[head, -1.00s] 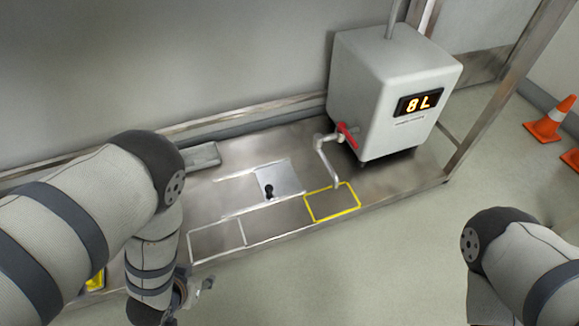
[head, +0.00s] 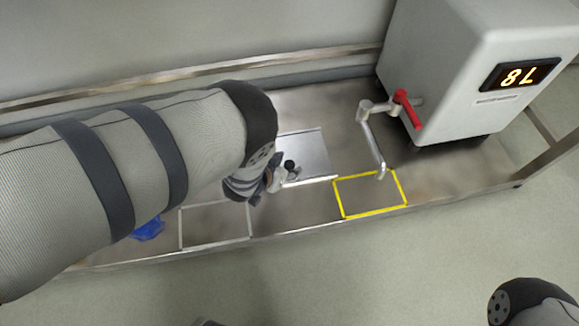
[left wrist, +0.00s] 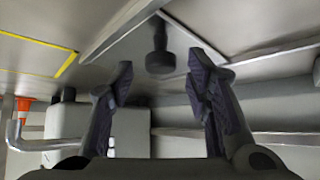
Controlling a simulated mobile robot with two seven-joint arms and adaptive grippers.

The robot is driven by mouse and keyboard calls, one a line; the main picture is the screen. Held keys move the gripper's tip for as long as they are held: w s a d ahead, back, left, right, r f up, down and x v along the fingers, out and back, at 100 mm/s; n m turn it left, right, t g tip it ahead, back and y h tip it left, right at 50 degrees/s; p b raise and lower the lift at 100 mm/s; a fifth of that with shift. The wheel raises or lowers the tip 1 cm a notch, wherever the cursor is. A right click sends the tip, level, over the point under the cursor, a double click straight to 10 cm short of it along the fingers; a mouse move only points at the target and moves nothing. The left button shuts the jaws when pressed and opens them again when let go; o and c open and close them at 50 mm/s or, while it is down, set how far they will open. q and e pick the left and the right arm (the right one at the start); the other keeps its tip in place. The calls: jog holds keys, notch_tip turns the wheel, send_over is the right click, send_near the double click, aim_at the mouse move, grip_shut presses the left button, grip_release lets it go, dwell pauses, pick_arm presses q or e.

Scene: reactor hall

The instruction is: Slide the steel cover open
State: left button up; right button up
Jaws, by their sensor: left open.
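The steel cover (head: 311,150) is a flat, light plate set between two pale rails on the bench. A black knob (head: 290,165) stands on it, near its left end in the head view. My left gripper (head: 279,181) is open at the knob, and my arm hides the cover's left surroundings. In the left wrist view, the knob (left wrist: 160,58) stands against the cover (left wrist: 128,52), between the directions of the two open fingers (left wrist: 161,80). Gaps show on both sides of the knob.
A grey tank (head: 455,70) with an 8 L display stands at the right, with a red-handled tap (head: 407,110) and spout. A yellow outline (head: 372,212) lies below the spout. A white outline (head: 215,243) and a blue object (head: 149,229) lie left.

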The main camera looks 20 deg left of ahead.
pick_arm(q)
jog(key=shift+w+f, duration=0.4)
jog(key=shift+w, duration=0.1)
grip_shut()
jog(key=s+a+p, duration=0.1)
jog(key=s+a, duration=0.1)
jog(key=a, duration=0.1)
jog(key=s+a+p, duration=0.1)
jog(key=s+a, duration=0.2)
jog(key=a, duration=0.1)
jog(key=s+a+p, duration=0.1)
jog(key=s+a, duration=0.1)
jog(key=a, duration=0.2)
jog(key=shift+s, duration=0.25)
jog(key=shift+s+a, duration=0.3)
jog(key=shift+a, duration=0.15)
grip_release()
jog(key=shift+d, duration=0.1)
